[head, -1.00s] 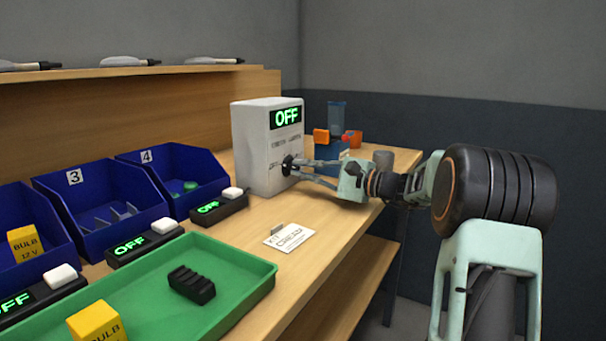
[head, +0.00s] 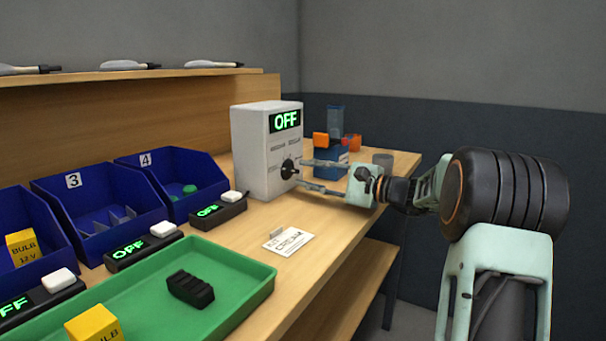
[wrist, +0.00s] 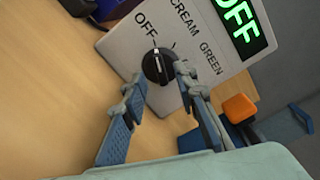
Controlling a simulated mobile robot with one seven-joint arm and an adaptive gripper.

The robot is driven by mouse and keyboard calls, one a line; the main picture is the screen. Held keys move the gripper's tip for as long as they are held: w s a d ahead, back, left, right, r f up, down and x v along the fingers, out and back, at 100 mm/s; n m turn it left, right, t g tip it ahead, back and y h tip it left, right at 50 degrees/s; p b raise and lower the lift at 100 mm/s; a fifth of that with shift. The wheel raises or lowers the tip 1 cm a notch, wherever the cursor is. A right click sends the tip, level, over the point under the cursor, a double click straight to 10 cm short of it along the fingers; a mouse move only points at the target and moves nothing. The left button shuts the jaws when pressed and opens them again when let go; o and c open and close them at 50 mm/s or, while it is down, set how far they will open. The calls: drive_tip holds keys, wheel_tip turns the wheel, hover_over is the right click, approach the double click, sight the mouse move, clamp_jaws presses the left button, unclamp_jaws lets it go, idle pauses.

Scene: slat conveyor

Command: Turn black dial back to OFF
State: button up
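The black dial (head: 288,169) is on the front of a white box (head: 262,160) and also shows in the wrist view (wrist: 158,66). In the wrist view its white pointer mark is toward the OFF label, with CREAM and GREEN labels to the right. The box's display (head: 286,120) reads OFF in green. My gripper (head: 306,174) is open in front of the dial, its fingers apart and empty. In the wrist view the fingertips (wrist: 158,78) lie on either side of the dial's lower part; the dial face is clear between them.
A white card (head: 289,240) lies on the bench in front. A green tray (head: 235,285) and blue bins (head: 105,212) are on the left.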

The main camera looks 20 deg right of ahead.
drive_tip(key=v, duration=1)
drive_tip(key=shift+r, duration=0.1)
